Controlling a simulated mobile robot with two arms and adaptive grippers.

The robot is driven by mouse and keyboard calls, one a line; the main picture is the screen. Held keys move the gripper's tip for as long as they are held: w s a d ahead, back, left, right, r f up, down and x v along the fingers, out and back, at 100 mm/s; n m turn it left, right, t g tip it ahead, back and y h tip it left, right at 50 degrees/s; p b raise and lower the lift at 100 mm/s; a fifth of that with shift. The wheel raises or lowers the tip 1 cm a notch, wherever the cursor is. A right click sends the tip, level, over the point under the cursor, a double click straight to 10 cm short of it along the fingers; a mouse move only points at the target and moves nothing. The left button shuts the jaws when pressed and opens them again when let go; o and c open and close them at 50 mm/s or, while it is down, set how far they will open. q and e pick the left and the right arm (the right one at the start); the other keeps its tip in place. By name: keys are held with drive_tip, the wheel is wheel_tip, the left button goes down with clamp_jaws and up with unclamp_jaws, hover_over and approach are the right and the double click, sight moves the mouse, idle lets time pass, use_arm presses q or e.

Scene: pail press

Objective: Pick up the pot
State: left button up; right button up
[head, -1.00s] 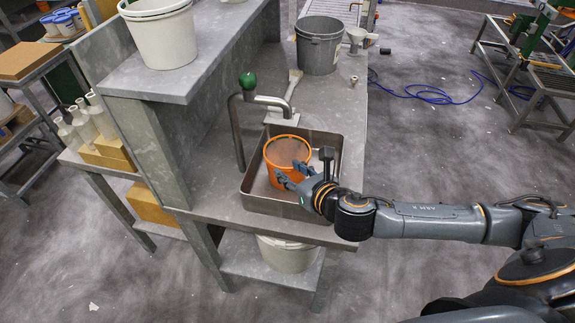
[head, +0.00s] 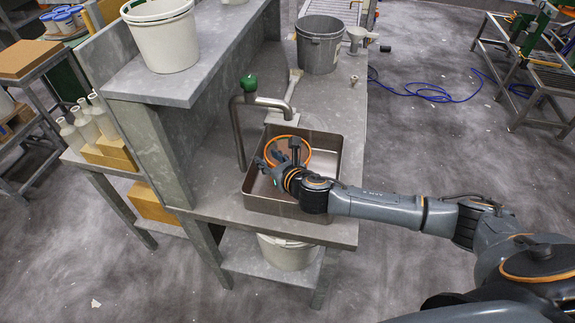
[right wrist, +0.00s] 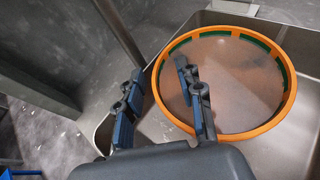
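My right gripper (head: 267,157) is at the left side of the pot's rim. In the right wrist view its two fingers (right wrist: 160,70) are apart, one outside the rim and one over the mouth. Contact cannot be told. My left gripper is out of view.
A curved tap (head: 238,130) with a green knob stands left of the basin. A grey bucket (head: 320,48) stands farther back on the bench. A white bucket (head: 163,40) sits on the raised shelf. Another pale bucket (head: 287,252) is under the bench.

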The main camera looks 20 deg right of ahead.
clamp_jaws()
drive_tip(key=shift+r, duration=0.2)
drive_tip(key=shift+w+r, duration=0.1)
drive_tip(key=shift+r, duration=0.05)
